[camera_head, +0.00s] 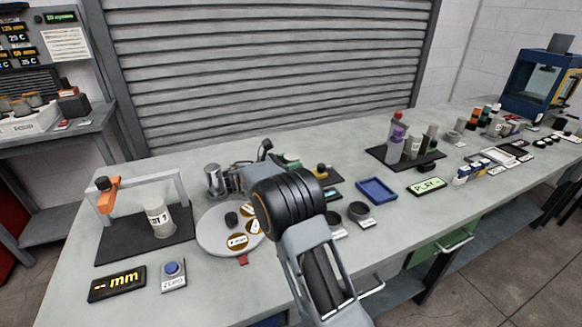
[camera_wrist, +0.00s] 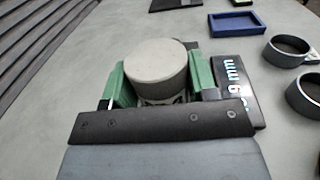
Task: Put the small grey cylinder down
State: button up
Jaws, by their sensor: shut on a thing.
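The small grey cylinder (camera_wrist: 157,66) shows in the wrist view with its pale round top towards me. My gripper (camera_wrist: 158,80) is shut on it, with one green finger at each side. In the head view my own arm covers most of the gripper, and I cannot make out the cylinder there. The cylinder's bottom is hidden, so I cannot tell whether it touches the bench or hangs above it.
A black display (camera_wrist: 240,85) lies close to the right of the gripper. Two dark round cups (camera_wrist: 286,50) and a blue tray (camera_head: 376,190) stand further right. The round plate (camera_head: 208,238) and a gantry on a black mat (camera_head: 125,246) are on the left.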

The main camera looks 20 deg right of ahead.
jog(key=shift+f, duration=0.3)
jog(key=shift+f, duration=0.1)
jog(key=o, duration=1.3)
jog(key=shift+f, duration=0.15)
jog(key=shift+r, duration=0.25)
jog(key=a, duration=0.4)
jog(key=a+p, duration=0.1)
jog(key=a, duration=0.3)
jog(key=s+a, duration=0.1)
jog(key=a, duration=0.3)
jog(key=shift+s, duration=0.1)
